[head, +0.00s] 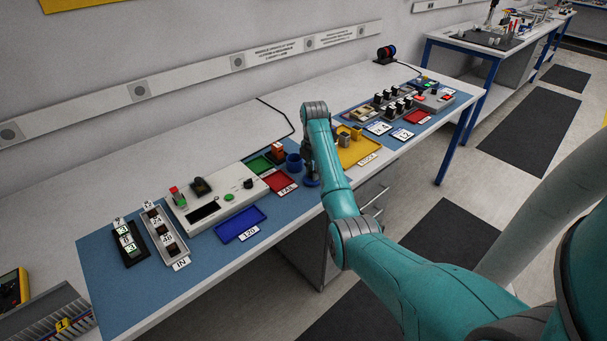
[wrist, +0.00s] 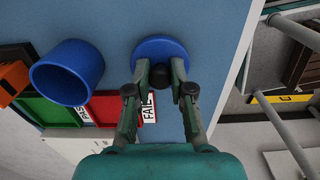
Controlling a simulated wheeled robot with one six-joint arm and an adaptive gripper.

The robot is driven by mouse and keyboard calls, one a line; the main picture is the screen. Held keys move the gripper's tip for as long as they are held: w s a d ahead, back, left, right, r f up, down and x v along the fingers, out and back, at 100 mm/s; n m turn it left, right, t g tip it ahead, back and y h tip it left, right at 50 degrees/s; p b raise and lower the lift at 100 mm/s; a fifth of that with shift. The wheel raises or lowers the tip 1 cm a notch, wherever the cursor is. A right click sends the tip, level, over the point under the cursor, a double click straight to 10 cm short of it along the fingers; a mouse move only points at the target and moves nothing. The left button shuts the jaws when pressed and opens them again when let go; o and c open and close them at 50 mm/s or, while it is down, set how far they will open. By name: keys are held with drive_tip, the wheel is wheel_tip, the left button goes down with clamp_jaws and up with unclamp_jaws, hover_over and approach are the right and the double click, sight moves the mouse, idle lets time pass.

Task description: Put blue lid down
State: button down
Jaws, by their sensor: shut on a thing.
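The blue lid (wrist: 160,46) is a round disc with a dark knob. My gripper (wrist: 161,76) is shut on the lid at its knob, with a finger on each side. In the head view the lid (head: 313,183) shows under my gripper, near the table's front edge. I cannot tell whether it touches the blue mat or hangs just above it. The blue round pot (wrist: 67,72) stands apart from the lid, to its left in the wrist view. The pot also shows in the head view (head: 294,164), behind and left of the lid.
The red FAIL tray (head: 280,182) and green tray (head: 260,166) lie left of the pot. The yellow tray (head: 360,148) with small blocks lies right of my arm. A blue tray (head: 240,225) and a control box (head: 215,200) are further left. Blue mat around the lid is bare.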

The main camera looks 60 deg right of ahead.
drive_tip(key=shift+s+d+f, duration=0.1)
drive_tip(key=shift+f, duration=0.4)
drive_tip(key=shift+f, duration=0.1)
drive_tip(key=c, duration=1)
unclamp_jaws()
